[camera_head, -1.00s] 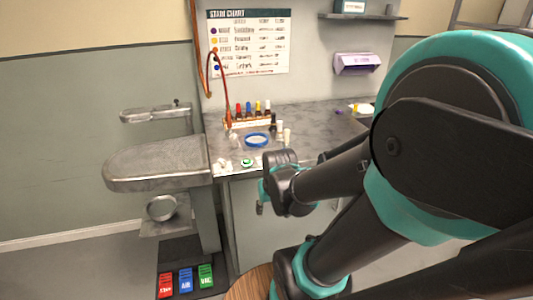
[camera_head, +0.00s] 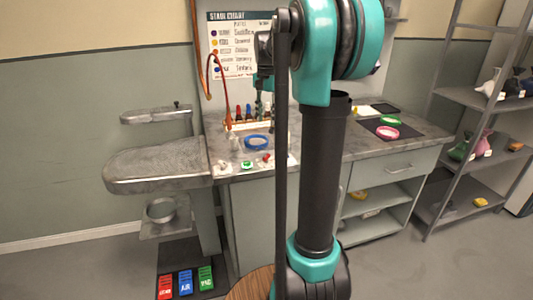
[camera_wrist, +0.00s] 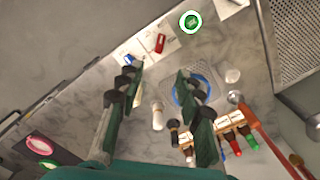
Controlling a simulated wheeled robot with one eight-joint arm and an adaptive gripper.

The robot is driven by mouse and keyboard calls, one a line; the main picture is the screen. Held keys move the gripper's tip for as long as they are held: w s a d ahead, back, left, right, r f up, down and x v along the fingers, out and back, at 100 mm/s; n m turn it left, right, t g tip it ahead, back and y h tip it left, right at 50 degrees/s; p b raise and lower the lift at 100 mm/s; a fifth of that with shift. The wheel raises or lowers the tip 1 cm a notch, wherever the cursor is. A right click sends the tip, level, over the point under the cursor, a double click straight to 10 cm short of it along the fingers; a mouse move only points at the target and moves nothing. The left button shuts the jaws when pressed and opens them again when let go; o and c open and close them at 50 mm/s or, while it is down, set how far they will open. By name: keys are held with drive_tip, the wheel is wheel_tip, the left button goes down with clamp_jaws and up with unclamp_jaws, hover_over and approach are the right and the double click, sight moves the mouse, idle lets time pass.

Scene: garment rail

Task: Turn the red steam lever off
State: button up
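A small red piece (camera_wrist: 160,43), perhaps the red lever, sits on a white plate at the counter's front edge in the wrist view. It also shows in the head view (camera_head: 267,158), too small to make out a handle or lettering. A small blue piece (camera_wrist: 127,59) sits beside it on a similar plate. A red pedal (camera_head: 165,287), with lettering hard to read, is on the floor mat at the lower left. My gripper (camera_wrist: 158,82) is open and empty above the counter, apart from the red piece. In the head view my arm partly hides the gripper.
A green round piece (camera_wrist: 190,21) is near the red one. A blue ring (camera_head: 257,142) and a rack of coloured bottles (camera_head: 250,124) stand on the counter behind. A shelf unit (camera_head: 470,150) stands at the far right.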

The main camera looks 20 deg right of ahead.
sight(266, 155)
wheel_tip(266, 155, down, 16)
drive_tip(key=shift+r, duration=0.25)
idle(0.3)
clamp_jaws()
